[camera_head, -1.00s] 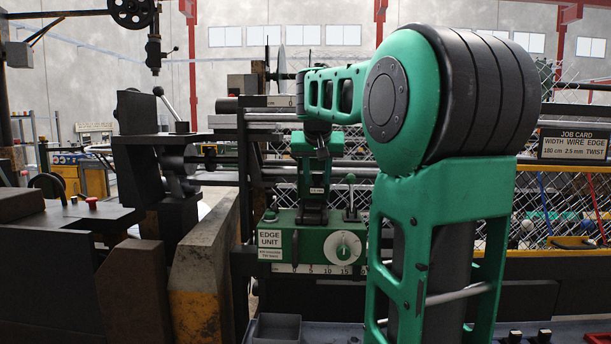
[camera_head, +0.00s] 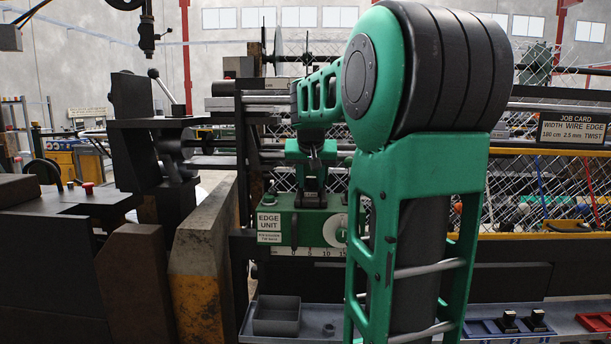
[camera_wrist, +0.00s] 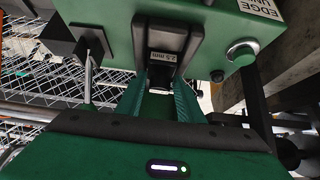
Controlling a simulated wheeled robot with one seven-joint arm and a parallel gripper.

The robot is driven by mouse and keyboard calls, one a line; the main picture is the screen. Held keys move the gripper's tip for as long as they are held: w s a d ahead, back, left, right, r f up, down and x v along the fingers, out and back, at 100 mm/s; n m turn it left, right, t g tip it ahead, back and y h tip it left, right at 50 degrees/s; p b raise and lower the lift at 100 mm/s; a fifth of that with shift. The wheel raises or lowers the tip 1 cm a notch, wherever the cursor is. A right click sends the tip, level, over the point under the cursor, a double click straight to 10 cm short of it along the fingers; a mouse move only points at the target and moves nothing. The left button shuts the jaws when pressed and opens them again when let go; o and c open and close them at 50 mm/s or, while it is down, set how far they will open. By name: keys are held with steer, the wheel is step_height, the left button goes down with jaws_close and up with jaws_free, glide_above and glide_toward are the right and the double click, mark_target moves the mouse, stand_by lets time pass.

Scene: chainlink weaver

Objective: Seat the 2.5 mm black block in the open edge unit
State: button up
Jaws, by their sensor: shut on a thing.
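The edge unit (camera_head: 275,240) is a green box with a lettered plate, a white dial and a scale, left of centre in the head view. It also fills the top of the wrist view (camera_wrist: 115,15). My gripper (camera_wrist: 165,45) is shut on the black block (camera_wrist: 160,73), which bears a "2.5 mm" label between the dark fingers. The fingertips are up against the edge unit's face, and the unit's opening is hidden behind them. I cannot tell how deep the block sits. In the head view my gripper (camera_head: 311,198) is in front of the unit's top; the block is not distinguishable there.
A grey open bin (camera_head: 277,317) stands below the unit. A blue tray (camera_head: 482,327) with black blocks (camera_head: 507,320) and a red tray (camera_head: 594,321) are at lower right. A green button (camera_wrist: 240,52) is beside my gripper.

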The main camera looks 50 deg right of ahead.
steer(key=shift+f, duration=0.2)
steer(key=o, duration=1.1)
steer(key=shift+o, duration=0.2)
steer(key=v, duration=1)
steer(key=shift+a+r, duration=0.15)
steer(key=shift+r, duration=0.15)
steer(key=shift+s, duration=0.1)
